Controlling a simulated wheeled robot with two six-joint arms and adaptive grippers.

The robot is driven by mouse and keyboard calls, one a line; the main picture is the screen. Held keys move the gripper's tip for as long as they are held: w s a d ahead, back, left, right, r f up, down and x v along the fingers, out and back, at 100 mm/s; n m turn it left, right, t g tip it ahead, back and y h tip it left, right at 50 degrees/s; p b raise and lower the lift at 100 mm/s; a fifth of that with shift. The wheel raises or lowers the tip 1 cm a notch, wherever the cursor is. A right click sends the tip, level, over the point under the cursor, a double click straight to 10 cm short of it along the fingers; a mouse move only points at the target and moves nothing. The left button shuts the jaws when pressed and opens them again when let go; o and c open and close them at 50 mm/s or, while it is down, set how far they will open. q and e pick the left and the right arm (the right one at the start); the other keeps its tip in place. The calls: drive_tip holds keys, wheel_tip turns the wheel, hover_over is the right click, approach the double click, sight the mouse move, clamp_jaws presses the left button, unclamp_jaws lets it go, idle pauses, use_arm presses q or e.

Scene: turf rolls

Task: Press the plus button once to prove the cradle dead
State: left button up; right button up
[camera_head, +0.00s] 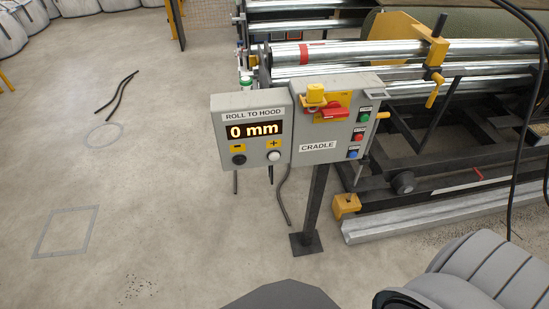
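The plus button (274,156) is a round white button under a yellow plus label on the grey roll-to-hood box (225,125). The box's display (254,131) reads 0 mm. A dark minus button (239,160) sits to its left. The cradle box (318,150) joins it on the right, with a red rotary handle (328,111) on a yellow plate, a yellow block above it, and green, red and blue buttons down its right side. Neither of my grippers is in view.
Both boxes stand on a dark post (315,205) with a floor plate. Behind and right is the cradle machine with shiny rollers (400,50) and a metal rail (430,218) along the floor. Black cables hang at the far right. The concrete floor at left is mostly clear.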

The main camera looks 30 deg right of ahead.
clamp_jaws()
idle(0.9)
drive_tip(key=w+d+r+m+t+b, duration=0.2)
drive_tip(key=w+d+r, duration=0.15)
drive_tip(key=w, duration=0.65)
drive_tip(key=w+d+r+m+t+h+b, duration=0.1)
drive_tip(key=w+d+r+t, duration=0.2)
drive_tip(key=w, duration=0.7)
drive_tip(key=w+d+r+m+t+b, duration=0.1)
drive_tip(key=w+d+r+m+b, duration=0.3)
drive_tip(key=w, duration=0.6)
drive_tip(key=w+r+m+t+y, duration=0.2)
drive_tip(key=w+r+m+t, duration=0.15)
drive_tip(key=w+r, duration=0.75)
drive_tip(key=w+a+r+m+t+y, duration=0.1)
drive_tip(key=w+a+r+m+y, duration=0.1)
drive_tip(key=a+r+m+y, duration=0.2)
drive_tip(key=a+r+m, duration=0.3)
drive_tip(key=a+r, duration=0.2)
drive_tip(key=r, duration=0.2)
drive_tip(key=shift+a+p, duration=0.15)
drive_tip(key=shift+p, duration=0.15)
